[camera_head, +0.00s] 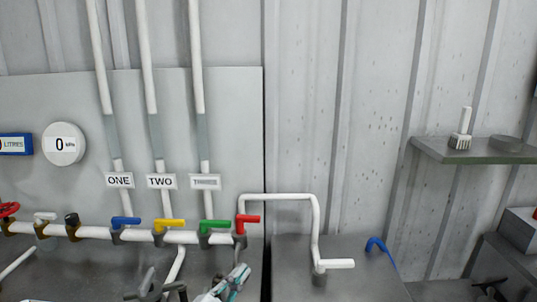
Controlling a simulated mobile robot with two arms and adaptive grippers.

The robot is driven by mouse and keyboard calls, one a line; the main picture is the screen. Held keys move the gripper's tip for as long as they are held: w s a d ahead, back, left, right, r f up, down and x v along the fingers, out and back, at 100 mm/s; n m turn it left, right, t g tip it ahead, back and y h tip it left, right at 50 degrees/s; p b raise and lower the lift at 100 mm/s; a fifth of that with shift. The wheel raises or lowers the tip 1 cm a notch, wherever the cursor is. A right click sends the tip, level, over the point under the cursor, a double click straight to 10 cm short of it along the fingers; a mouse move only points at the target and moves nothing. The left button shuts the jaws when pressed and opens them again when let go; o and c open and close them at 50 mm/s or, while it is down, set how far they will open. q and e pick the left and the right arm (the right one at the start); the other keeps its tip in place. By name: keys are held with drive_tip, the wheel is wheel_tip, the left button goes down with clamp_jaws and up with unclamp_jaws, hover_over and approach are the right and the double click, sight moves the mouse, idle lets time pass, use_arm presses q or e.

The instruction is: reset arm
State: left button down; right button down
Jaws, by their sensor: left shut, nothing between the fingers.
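My left gripper (154,288) shows as dark finger parts at the bottom edge, left of the middle. It is shut and empty, in front of the grey wall panel and below the valve row. The picture edge cuts off the rest of it. A dark piece (490,287) at the lower right looks like part of my right gripper; its fingers are not clear.
White pipes carry blue (126,221), yellow (170,225), green (215,224) and red (248,219) valve handles. A shelf (440,148) holds a brush (462,131).

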use_arm(q)
drive_tip(key=s+a+f+n+g+y, duration=0.2)
drive_tip(key=s+a+f+n+y, duration=0.2)
drive_tip(key=a+f+n+y, duration=0.35)
drive_tip(key=s+a+f+n+g+y, duration=0.1)
drive_tip(key=s+a+f+n+g, duration=0.1)
drive_tip(key=s+f+g, duration=0.45)
drive_tip(key=s+a+f+n+g, duration=0.1)
drive_tip(key=s+a+f+n, duration=0.2)
drive_tip(key=s, duration=0.7)
drive_tip(key=s+a+f+n+g+y, duration=0.1)
drive_tip(key=s+a+f+g, duration=0.1)
drive_tip(key=s+f+g, duration=0.35)
drive_tip(key=s+f+b, duration=0.1)
drive_tip(key=s+f, duration=0.1)
drive_tip(key=f, duration=1.3)
drive_tip(key=s+f+b, duration=0.1)
drive_tip(key=s+f, duration=0.1)
drive_tip(key=f, duration=1.3)
drive_tip(key=s+a+f+g+b, duration=0.1)
drive_tip(key=s+a+f, duration=0.1)
drive_tip(key=s+f, duration=1.4)
drive_tip(key=shift+s+a+f, duration=0.2)
drive_tip(key=shift+s+a, duration=0.15)
drive_tip(key=shift+a, duration=0.05)
